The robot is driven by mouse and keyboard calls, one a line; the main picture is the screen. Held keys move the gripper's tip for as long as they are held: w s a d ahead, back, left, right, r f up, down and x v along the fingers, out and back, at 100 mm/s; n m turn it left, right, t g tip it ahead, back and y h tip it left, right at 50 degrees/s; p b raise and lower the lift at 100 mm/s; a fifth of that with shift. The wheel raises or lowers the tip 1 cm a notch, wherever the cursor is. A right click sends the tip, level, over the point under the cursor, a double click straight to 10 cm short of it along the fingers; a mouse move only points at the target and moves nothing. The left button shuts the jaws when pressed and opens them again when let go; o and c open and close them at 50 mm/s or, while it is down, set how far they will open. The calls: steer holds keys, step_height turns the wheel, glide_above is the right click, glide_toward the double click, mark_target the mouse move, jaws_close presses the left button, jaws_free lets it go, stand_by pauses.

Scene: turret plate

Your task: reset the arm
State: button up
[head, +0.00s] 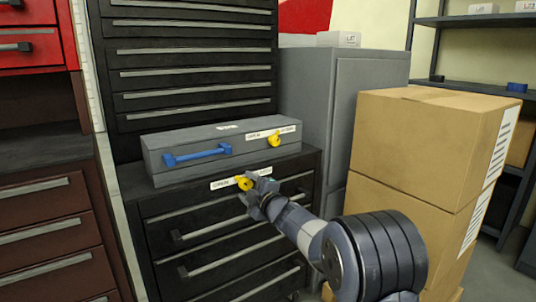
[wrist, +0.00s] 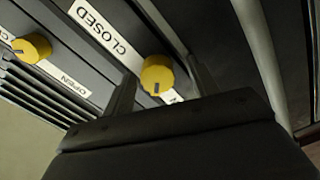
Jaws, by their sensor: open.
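My gripper (head: 254,192) is at the top front of a black drawer cabinet (head: 165,207). It is open, its two fingers on either side of a yellow knob (head: 244,184) on that cabinet. In the wrist view the near yellow knob (wrist: 156,77) shows between the fingertips, with a gap visible on each side. A white label reading CLOSED (wrist: 97,30) is beside it. A second yellow knob (head: 275,139) is on the grey box above, and one also shows at the left of the wrist view (wrist: 32,48).
The grey box (head: 240,150) with a blue handle (head: 197,154) sits on the black cabinet. Stacked cardboard boxes (head: 425,135) stand close to the right of my arm. A grey cabinet (head: 370,75) is behind, and a brown drawer unit (head: 45,212) is at left.

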steer(key=m+p, duration=0.1)
steer(key=m, duration=0.1)
steer(key=m+p, duration=0.1)
steer(key=m, duration=0.1)
steer(key=shift+r+p, duration=0.35)
steer(key=shift+p, duration=0.05)
steer(key=m+p, duration=0.3)
steer(key=m, duration=0.2)
steer(key=shift+d, duration=0.1)
steer(key=m+p, duration=0.4)
steer(key=m, duration=0.1)
steer(key=shift+f+m+p, duration=0.2)
steer(key=shift+m+p, duration=0.45)
steer(key=shift+m, duration=0.65)
steer(key=shift+d, duration=0.15)
